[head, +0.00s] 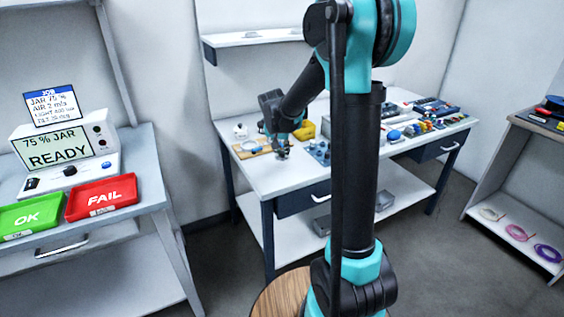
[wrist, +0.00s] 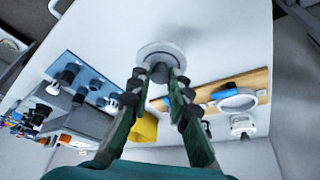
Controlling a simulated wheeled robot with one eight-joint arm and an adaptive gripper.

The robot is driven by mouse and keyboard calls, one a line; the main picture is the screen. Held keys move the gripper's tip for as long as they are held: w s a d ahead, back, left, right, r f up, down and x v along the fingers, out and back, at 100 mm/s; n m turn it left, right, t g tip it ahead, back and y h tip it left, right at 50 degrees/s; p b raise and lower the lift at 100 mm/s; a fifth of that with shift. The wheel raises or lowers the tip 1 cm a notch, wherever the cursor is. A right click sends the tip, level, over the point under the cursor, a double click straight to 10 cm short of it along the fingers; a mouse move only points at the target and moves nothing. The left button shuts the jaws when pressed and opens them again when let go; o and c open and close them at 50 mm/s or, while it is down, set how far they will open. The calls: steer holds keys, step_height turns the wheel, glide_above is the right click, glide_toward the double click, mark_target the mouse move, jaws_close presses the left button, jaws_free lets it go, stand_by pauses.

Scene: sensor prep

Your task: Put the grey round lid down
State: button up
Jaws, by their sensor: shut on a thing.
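The grey round lid (wrist: 160,50) is a flat disc with a dark knob in its middle, in the upper middle of the wrist view. My gripper (wrist: 159,76) is shut on the knob, one finger on each side. In the head view my gripper (head: 281,152) is low over the front left part of the white workbench (head: 287,181). The lid is too small there to make out clearly. I cannot tell whether the lid touches the bench top or hangs just above it.
A wooden board (wrist: 262,79) with a white ring (wrist: 237,100) lies on one side of the lid. A blue plate (wrist: 72,64) with several dark knobs lies on the other. The bench top around the lid looks bare towards the front edge.

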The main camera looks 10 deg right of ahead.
mark_target(281, 159)
steer(key=shift+f, duration=2.4)
steer(key=shift+f, duration=0.1)
steer(key=o, duration=0.8)
steer(key=shift+o, duration=0.2)
steer(key=v, duration=1.2)
steer(key=s+d+f+n, duration=0.1)
steer(key=s+f, duration=0.3)
steer(key=s, duration=0.4)
steer(key=s+d+f+n+y, duration=0.1)
steer(key=s+d+f+n, duration=0.1)
steer(key=s, duration=0.7)
steer(key=s+d+f+n+y, duration=0.1)
steer(key=s+d+f+n, duration=0.1)
steer(key=s+f, duration=0.4)
steer(key=s+d, duration=0.1)
steer(key=s, duration=0.1)
steer(key=shift+s+d, duration=0.15)
steer(key=shift+s, duration=0.25)
